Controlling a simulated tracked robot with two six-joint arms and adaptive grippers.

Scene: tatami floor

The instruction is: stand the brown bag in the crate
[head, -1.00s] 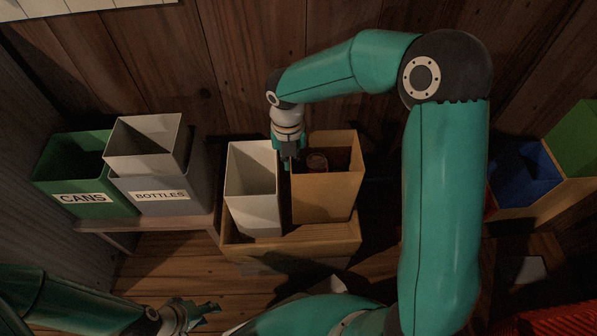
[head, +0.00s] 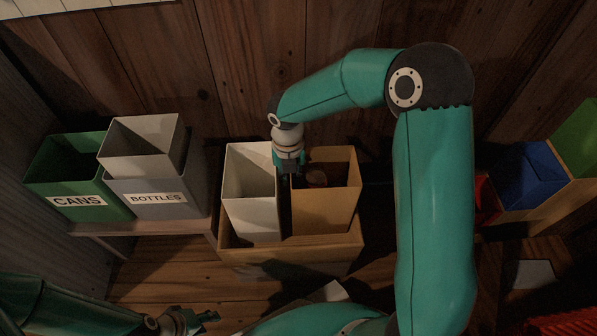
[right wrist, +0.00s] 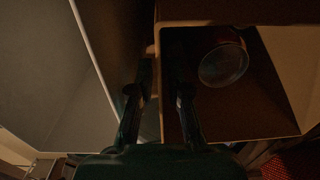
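The brown bag (head: 325,218), an open tan box shape, stands upright in the right part of the wooden crate (head: 290,256), its lower end hidden behind the crate's front wall. A round jar or can (head: 317,178) shows inside the bag, also in the right wrist view (right wrist: 223,64). My right gripper (head: 291,180) is at the bag's left rim. In the right wrist view its fingers (right wrist: 164,88) are apart on either side of the bag's wall, with a gap visible. My left gripper (head: 205,322) is low at the front, away from the crate; its opening is unclear.
A white bag (head: 252,215) stands in the crate's left part, close to the brown bag. Left are a green cans bin (head: 75,205) and a grey bottles bin (head: 155,200) on a low bench. A blue bin (head: 530,175) is at right. The wooden wall is close behind.

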